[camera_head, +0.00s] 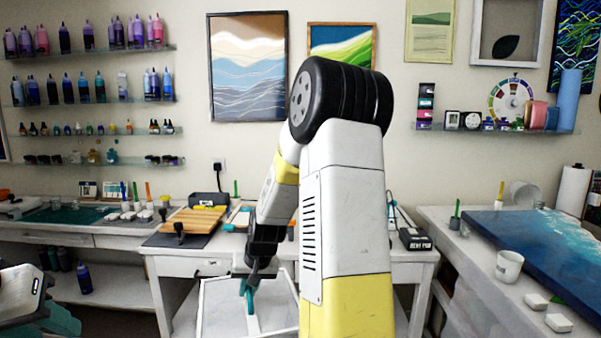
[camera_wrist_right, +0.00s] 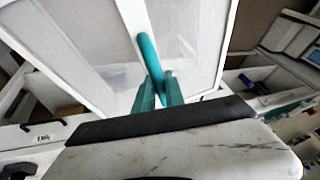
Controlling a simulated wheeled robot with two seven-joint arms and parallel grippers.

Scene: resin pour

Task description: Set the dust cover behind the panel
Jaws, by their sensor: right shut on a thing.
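The dust cover is a clear panel in a white frame (camera_head: 203,306), in front of the middle bench in the head view. It fills much of the right wrist view (camera_wrist_right: 75,55), tilted there. My right gripper (camera_head: 249,292) is shut on its teal handle (camera_wrist_right: 148,52), between teal fingers (camera_wrist_right: 158,90). A large blue ocean-patterned panel (camera_head: 535,250) lies on the right-hand table. I cannot tell whether it is the task's panel. My left gripper (camera_head: 55,325) shows only partly at the lower left; its jaw state is unclear.
The middle bench (camera_head: 180,265) carries a wooden board (camera_head: 192,223) and a black box (camera_head: 415,239). A white cup (camera_head: 509,265) and small white blocks (camera_head: 536,302) stand by the blue panel's near edge. My right arm hides the bench's centre.

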